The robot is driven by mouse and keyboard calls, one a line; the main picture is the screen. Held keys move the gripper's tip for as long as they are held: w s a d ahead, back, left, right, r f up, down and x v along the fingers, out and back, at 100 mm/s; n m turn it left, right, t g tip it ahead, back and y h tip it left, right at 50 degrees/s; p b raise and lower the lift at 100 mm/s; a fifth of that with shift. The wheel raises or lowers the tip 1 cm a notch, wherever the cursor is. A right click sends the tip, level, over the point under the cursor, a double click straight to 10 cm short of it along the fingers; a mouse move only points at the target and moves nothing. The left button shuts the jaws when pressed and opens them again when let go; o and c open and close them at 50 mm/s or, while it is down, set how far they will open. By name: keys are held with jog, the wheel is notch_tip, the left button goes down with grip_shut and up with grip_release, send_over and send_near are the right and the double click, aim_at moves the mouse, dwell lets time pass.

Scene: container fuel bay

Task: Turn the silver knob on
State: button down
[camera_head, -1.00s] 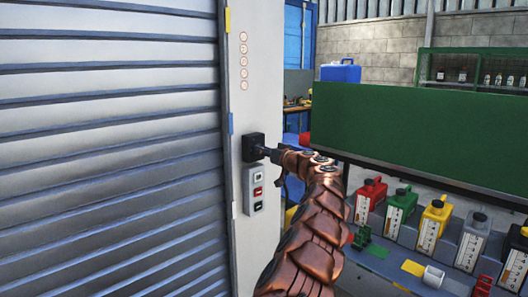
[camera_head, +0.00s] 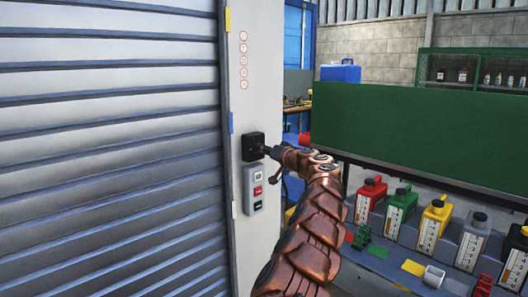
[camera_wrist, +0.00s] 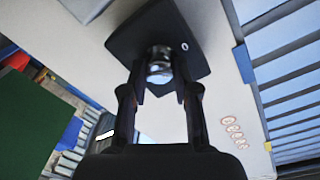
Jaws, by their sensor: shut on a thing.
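The silver knob (camera_wrist: 159,66) sits on a black square plate (camera_wrist: 185,30) on the light grey wall panel. In the wrist view my gripper (camera_wrist: 158,82) has its two dark fingers closed around the knob from both sides. The view is rotated, so the plate appears tilted. In the head view the black plate (camera_head: 253,146) is right of the shutter, and my gripper (camera_head: 270,152) reaches it from the right. The knob itself is hidden there by the gripper. A small white mark shows on the plate near the knob.
A grey button box (camera_head: 253,189) with a red button is just below the plate. A slatted roller shutter (camera_head: 110,150) fills the left. A green panel (camera_head: 420,135) and a shelf with several coloured jerrycans (camera_head: 433,224) stand on the right.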

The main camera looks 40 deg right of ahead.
jog(key=shift+d+r+m+p, duration=0.1)
jog(key=shift+m+p, duration=0.55)
jog(key=shift+m, duration=1.2)
jog(key=shift+r+m+p, duration=0.1)
jog(key=shift+m+p, duration=0.55)
jog(key=shift+m, duration=1.2)
jog(key=shift+f, duration=0.1)
jog(key=c, duration=0.9)
grip_release()
jog(key=shift+f+y, duration=0.1)
jog(key=shift+y, duration=0.2)
jog(key=shift+o, duration=0.2)
jog(key=shift+s, duration=0.15)
jog(key=s, duration=1.1)
jog(key=shift+s+a+r, duration=0.2)
jog(key=shift+s+a, duration=0.1)
jog(key=shift+s, duration=0.05)
